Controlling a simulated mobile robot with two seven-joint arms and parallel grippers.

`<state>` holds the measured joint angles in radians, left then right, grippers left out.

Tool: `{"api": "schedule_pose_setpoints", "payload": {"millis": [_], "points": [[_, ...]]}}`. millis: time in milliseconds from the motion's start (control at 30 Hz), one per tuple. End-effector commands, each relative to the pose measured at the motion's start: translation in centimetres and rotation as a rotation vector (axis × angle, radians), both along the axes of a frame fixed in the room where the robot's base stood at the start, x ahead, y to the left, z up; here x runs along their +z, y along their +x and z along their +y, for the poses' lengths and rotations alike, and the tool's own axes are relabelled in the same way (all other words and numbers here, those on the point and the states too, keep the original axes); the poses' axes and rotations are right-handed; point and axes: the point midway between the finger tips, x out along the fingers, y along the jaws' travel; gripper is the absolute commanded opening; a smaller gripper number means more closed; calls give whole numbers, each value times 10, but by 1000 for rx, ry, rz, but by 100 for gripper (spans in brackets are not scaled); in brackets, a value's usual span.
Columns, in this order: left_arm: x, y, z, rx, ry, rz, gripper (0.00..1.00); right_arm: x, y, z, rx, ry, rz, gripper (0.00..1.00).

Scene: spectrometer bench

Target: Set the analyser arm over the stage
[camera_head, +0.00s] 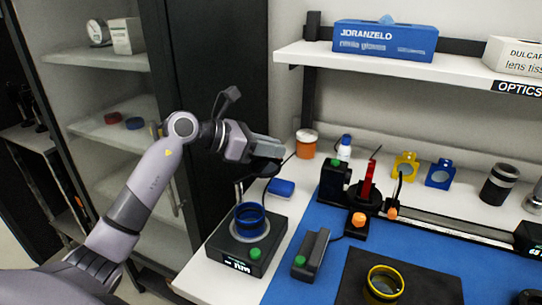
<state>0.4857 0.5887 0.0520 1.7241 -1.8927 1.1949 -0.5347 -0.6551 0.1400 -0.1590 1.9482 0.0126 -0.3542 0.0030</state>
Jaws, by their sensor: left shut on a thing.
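My left gripper (276,149) reaches in from the left and is shut on a dark part, likely the analyser arm (266,168), above the back of the black instrument. The fingers hide much of this part, so its exact pose is hard to tell. The black instrument box (270,254) has a round stage (236,237) with a blue ring (251,218) standing on it. A thin post (239,192) rises behind the ring. The box front carries a green knob and a lit display. My right gripper is out of view.
A dark handheld-like block with a green button (311,254) lies right of the instrument. A yellow ring (384,282) sits on a black mat.

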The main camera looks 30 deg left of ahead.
Motion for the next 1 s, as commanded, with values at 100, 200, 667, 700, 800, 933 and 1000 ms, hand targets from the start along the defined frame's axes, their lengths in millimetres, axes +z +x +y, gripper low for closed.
{"api": "schedule_pose_setpoints", "payload": {"millis": [100, 200, 667, 700, 800, 933, 1000], "points": [[-3, -3, -7, -81, 3, 4, 0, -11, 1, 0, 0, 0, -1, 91], [-2, -4, -11, -130, 2, 4, 0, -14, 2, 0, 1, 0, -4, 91], [0, -6, -15, -167, 0, 2, 20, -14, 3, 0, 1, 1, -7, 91], [0, -6, -15, -167, 0, 2, 34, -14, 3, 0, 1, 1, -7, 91], [0, -6, -15, -166, 0, 1, 43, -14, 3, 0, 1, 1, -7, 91], [1, -6, -15, -166, -1, 1, 43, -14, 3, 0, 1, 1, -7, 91], [1, -6, -15, -167, 0, 0, 43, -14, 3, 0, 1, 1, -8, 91]]}}
